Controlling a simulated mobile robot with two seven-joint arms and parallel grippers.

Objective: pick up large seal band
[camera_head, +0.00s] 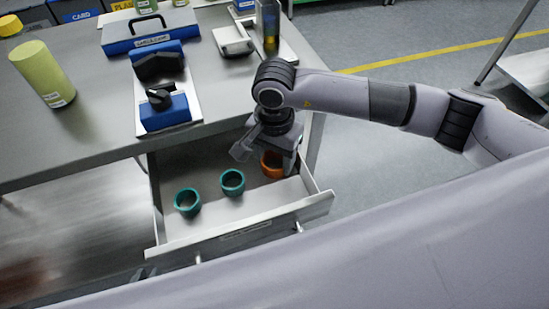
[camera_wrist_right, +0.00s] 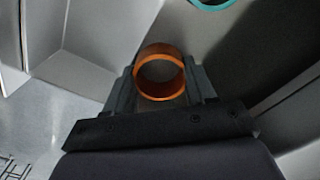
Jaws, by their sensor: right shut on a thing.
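The orange band (camera_head: 271,165), a short open ring, is at the right end of the open drawer in the head view. In the right wrist view the orange band (camera_wrist_right: 160,72) sits between my fingers. My right gripper (camera_head: 264,150) points down into the drawer and is shut on it. The fingers (camera_wrist_right: 160,88) lie on both sides of the ring; the arm hides part of it in the head view. A small dark part at the lower left, apparently my left gripper (camera_head: 143,274), is mostly hidden behind a large pale arm link.
Two teal bands (camera_head: 232,182) stand in the drawer (camera_head: 245,232), left of the orange one. The grey worktable (camera_head: 95,110) above carries a blue-and-black fixture (camera_head: 165,112), a blue case (camera_head: 150,34) and a yellow-green cylinder (camera_head: 42,73). The drawer's walls surround the right gripper closely.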

